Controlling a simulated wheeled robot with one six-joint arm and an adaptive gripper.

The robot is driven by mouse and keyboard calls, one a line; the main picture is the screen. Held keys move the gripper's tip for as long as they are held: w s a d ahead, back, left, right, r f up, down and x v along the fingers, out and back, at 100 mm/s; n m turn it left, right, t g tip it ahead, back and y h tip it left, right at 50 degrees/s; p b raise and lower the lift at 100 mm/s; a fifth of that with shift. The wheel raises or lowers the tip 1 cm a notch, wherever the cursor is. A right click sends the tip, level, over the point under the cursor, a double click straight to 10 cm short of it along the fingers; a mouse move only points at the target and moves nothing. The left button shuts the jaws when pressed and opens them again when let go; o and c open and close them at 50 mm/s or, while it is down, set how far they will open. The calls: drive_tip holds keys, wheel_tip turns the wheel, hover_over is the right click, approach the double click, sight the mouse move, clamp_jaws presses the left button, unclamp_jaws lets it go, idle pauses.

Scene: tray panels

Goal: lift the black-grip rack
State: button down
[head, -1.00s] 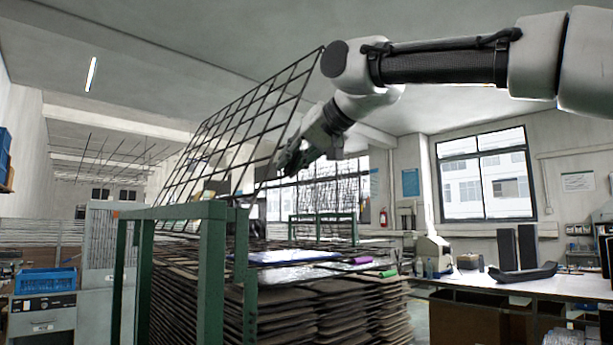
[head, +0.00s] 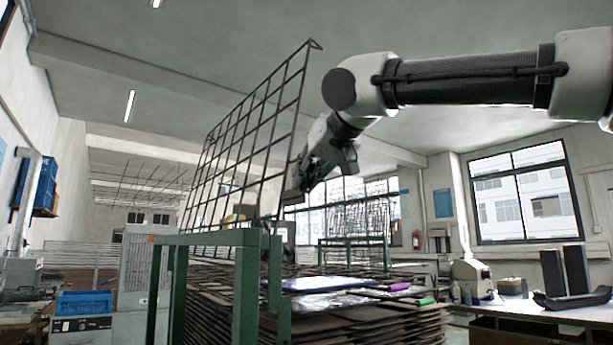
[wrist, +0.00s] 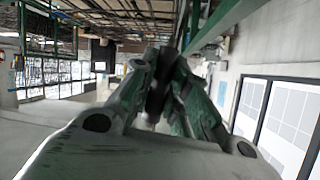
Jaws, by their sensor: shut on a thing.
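The black wire rack (head: 250,135) stands steeply tilted above the stack in the head view, its lower edge near the green frame. My gripper (head: 301,180) is at the right edge of this rack and is shut on it. In the wrist view the fingers of my gripper (wrist: 165,88) close around a dark piece, which I take to be the black grip (wrist: 158,97). The fingers hide most of the grip.
A green metal frame (head: 247,290) stands in front of the stacked racks (head: 340,325). A purple grip (head: 399,287) and a green grip (head: 426,300) show on the stack. A workbench (head: 520,308) is at the right, and a second green frame (head: 352,242) stands behind.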

drive_tip(key=c, duration=1.4)
unclamp_jaws()
drive_tip(key=shift+f, duration=0.2)
drive_tip(key=shift+r, duration=0.1)
drive_tip(key=v, duration=1.2)
